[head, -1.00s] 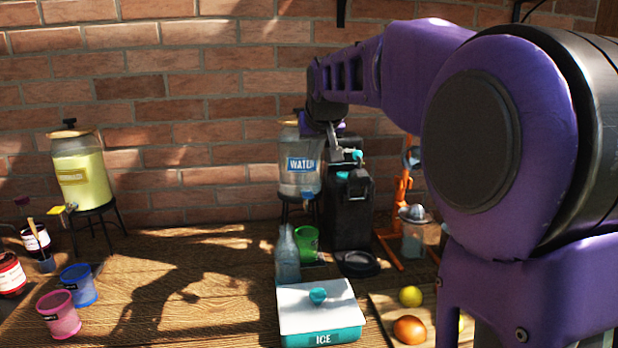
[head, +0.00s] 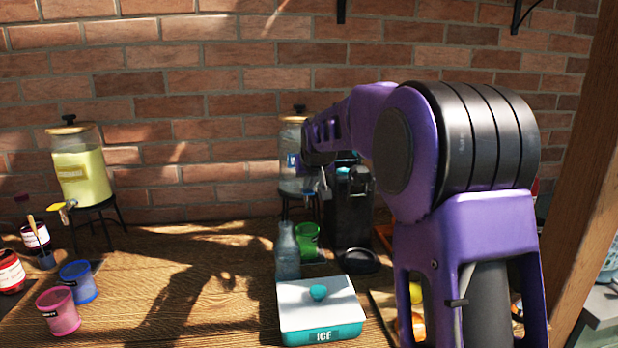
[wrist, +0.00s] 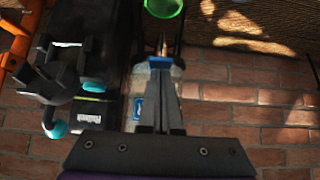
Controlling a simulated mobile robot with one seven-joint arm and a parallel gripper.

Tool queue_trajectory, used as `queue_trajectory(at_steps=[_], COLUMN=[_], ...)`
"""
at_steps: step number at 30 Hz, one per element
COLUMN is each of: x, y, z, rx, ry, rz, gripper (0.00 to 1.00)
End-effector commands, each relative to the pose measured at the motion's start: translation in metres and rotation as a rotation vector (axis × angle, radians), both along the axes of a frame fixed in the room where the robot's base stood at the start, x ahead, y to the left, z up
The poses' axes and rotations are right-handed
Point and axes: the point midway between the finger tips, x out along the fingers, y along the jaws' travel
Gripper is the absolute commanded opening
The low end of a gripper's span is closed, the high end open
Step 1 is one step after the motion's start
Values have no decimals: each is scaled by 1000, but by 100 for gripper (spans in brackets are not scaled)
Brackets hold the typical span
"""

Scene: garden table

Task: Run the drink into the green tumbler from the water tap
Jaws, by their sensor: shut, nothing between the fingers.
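The green tumbler (head: 307,241) stands on the table below the water dispenser (head: 290,182), partly behind a grey-blue bottle. Its round rim shows at the top edge of the wrist view (wrist: 163,8). The dispenser is a clear jar on a black stand, partly hidden by my arm. In the wrist view, the blue water tap (wrist: 158,61) lies at the fingertips. My gripper (wrist: 161,72) is shut and empty, close to the tap; I cannot tell whether it touches. In the head view, my arm partly hides the gripper.
A black machine (head: 350,215) stands just right of the dispenser. The grey-blue bottle (head: 287,252) and the ice box (head: 320,308) are in front. A yellow drink dispenser (head: 80,170), a blue cup (head: 78,281) and a pink cup (head: 58,311) are at left. The table's middle-left is clear.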

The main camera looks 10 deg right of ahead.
Motion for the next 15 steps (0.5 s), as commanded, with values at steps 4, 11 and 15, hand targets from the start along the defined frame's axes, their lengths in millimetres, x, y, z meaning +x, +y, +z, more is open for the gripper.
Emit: queue_trajectory(at_steps=[4, 11, 15], x=[0, 0, -1], y=[0, 0, 0], z=[0, -2, -7], rx=[0, 0, 0], ry=[0, -8, -37], rz=[0, 0, 0], gripper=[0, 0, 0])
